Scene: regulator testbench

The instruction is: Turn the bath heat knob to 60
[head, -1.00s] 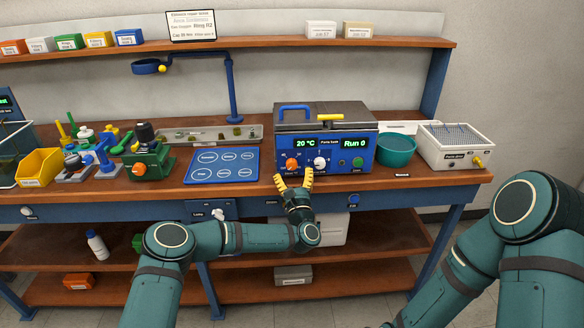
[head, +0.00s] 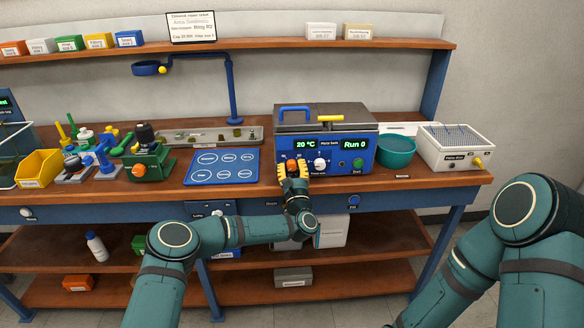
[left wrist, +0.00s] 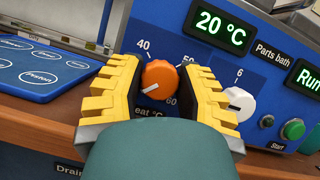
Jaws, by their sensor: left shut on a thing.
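The parts bath (head: 325,140) is a blue box with a grey lid on the bench; its display reads 20 °C and Run 0. The orange heat knob (left wrist: 160,80) is on its front at the left, with 40, 50 and 60 marked around it. Its white pointer line points to the lower left. My left gripper (head: 293,170) is in front of the bath with its yellow fingers on both sides of the knob, shut on it. It also shows in the left wrist view (left wrist: 163,82). My right gripper is out of view.
A white knob (left wrist: 237,103) and a green start button (left wrist: 292,129) sit right of the heat knob. A blue mat (head: 223,165) lies to the left. A teal bowl (head: 396,150) and a white box (head: 455,147) stand to the right.

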